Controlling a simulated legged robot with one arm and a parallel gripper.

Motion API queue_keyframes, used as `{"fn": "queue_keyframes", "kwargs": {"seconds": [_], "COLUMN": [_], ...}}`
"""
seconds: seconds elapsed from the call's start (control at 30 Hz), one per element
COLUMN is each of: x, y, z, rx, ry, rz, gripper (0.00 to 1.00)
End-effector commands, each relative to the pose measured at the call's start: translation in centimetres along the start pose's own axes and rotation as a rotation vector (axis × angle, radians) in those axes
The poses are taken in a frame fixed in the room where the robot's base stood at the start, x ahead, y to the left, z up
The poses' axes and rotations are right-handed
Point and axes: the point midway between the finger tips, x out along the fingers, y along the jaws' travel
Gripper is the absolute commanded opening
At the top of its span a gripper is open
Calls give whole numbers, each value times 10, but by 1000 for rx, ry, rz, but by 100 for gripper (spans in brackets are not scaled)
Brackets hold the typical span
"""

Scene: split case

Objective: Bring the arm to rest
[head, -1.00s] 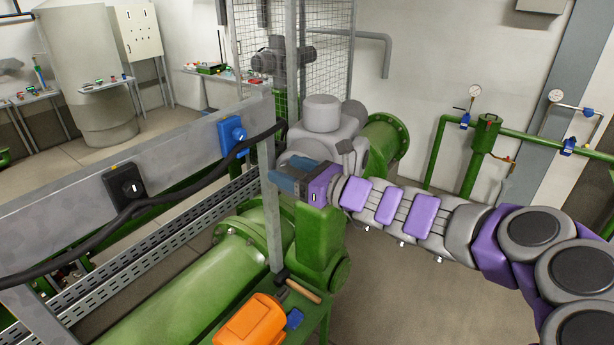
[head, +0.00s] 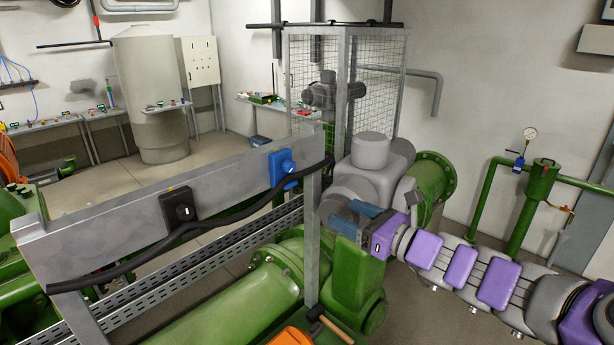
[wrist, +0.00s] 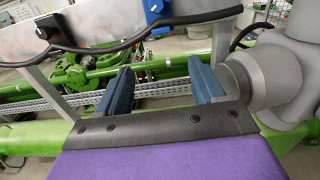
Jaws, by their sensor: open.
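My gripper (head: 352,217) is at the end of my purple and grey arm (head: 460,266), which reaches in from the lower right in the head view. The gripper's blue fingers are in front of the grey pump body (head: 375,157) and above the green pump stand. In the wrist view the two blue fingers (wrist: 163,90) are apart with nothing between them. Beyond them are green pipes and a perforated tray. A grey rounded housing (wrist: 265,75) is close to the right finger; I cannot tell whether they touch.
A grey metal beam (head: 130,227) with a black switch (head: 179,208), a blue switch (head: 282,166) and a hanging black cable (head: 215,222) stands left of my gripper. A post (head: 312,240) is close by. An orange object (head: 290,337) is below. Open floor shows at the back left.

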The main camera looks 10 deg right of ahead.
Motion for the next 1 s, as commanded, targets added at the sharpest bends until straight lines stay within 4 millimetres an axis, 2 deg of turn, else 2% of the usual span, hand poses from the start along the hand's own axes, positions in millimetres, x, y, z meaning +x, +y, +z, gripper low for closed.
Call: {"fn": "queue_keyframes", "kwargs": {"seconds": [0.07,0.17,0.27,0.33,0.4,0.5,0.57,0.6,0.7,0.8,0.9,1.0], "x": [5,14,19,15,4,-26,-50,-68,-119,-172,-214,-239], "y": [15,56,117,162,203,250,269,279,289,284,271,260], "z": [-3,-12,-32,-54,-80,-123,-150,-168,-210,-239,-254,-259], "rx": [-50,-194,-415,-589,-757,-997,-1134,-1225,-1422,-1559,-1639,-1674], "ry": [16,56,111,154,193,247,281,303,366,428,483,521], "rz": [38,143,317,457,612,842,990,1090,1354,1601,1790,1912], "gripper": [68,68,68,68,68,68,68,68,68,68,68,68]}}
